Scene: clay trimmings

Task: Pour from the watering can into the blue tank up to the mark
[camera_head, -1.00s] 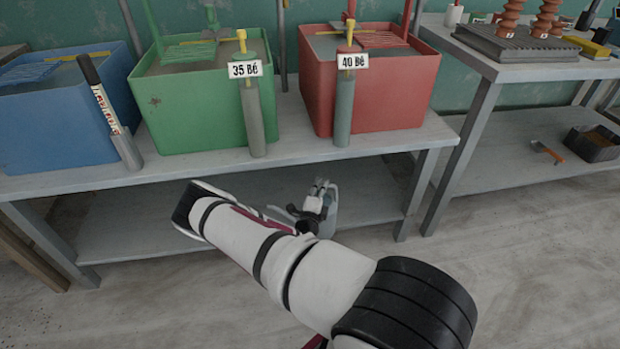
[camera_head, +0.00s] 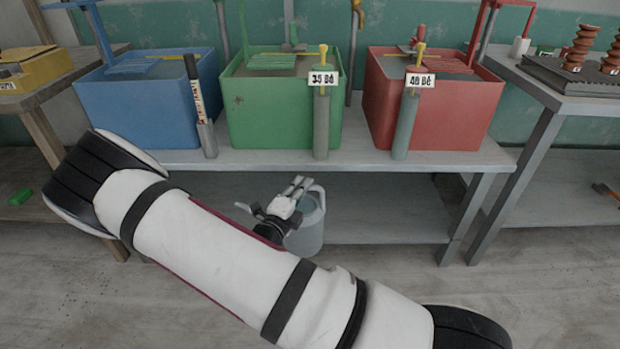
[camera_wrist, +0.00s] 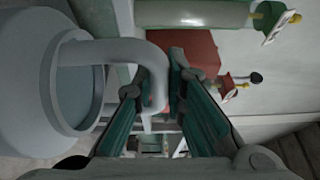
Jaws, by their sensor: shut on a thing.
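The watering can (camera_head: 309,232) is grey-blue and hangs in front of the lower shelf, below the green tank. My gripper (camera_head: 296,186) is shut on its handle. In the wrist view the can's round body and opening (camera_wrist: 78,85) are at the left, and the handle (camera_wrist: 155,75) passes between my gripper's fingers (camera_wrist: 160,88). Liquid seems to show inside the opening. The blue tank (camera_head: 150,110) stands on the upper shelf at the left, up and left of the can. A dark-topped gauge tube (camera_head: 205,130) with a marked scale stands at its front right corner. The mark is too small to read.
The green tank (camera_head: 262,115) has a 35 Bé label, and the red tank (camera_head: 450,115) has a 40 Bé label. A yellow box (camera_head: 35,70) is on a side table at the left. Floor in front is clear.

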